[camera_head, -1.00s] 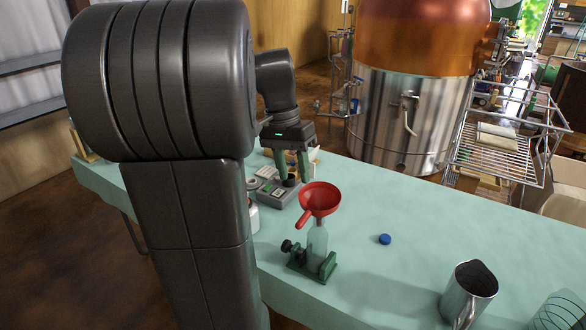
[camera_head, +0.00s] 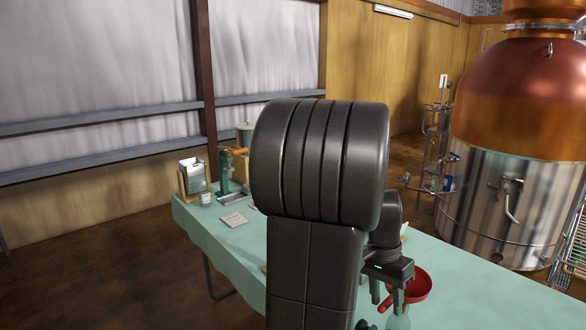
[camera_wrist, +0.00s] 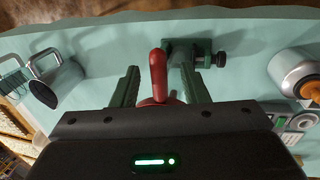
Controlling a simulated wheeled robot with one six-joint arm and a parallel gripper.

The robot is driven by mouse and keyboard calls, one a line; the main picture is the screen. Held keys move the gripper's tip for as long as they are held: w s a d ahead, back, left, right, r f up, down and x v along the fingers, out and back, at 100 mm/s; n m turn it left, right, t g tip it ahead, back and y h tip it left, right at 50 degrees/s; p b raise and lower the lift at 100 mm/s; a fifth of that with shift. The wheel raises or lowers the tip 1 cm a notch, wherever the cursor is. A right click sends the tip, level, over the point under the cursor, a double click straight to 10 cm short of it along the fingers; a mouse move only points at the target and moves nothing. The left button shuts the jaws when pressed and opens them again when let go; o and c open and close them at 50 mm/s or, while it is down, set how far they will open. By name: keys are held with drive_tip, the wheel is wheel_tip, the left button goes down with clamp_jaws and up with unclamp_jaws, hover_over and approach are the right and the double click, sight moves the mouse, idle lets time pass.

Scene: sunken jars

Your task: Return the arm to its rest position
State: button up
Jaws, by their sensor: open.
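My gripper (camera_head: 387,296) hangs over the table at the lower right of the head view, beside the red funnel (camera_head: 418,287). It is open and holds nothing that I can see. I cannot tell how far below the fingers the funnel is. The green clamp stand (camera_wrist: 198,55) is just beyond them. My arm hides much of the table in the head view.
The teal table (camera_head: 213,230) carries a card holder (camera_head: 193,178) and a green device (camera_head: 225,170) at its far left end. A copper and steel still (camera_head: 500,170) stands behind. In the wrist view a metal pitcher (camera_wrist: 50,72) is left and a jar (camera_wrist: 297,70) right.

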drive_tip(key=shift+s+d+f, duration=0.1)
drive_tip(key=shift+f, duration=0.75)
drive_tip(key=shift+r, duration=0.1)
drive_tip(key=shift+r, duration=0.1)
wheel_tip(320, 180, up, 13)
drive_tip(key=w+a, duration=0.2)
drive_tip(key=f, duration=0.4)
drive_tip(key=s+d+f, duration=0.1)
drive_tip(key=f, duration=0.3)
drive_tip(key=s+d+f, duration=0.1)
drive_tip(key=f, duration=0.4)
wheel_tip(320, 180, up, 10)
drive_tip(key=p, duration=0.7)
drive_tip(key=shift+p, duration=0.3)
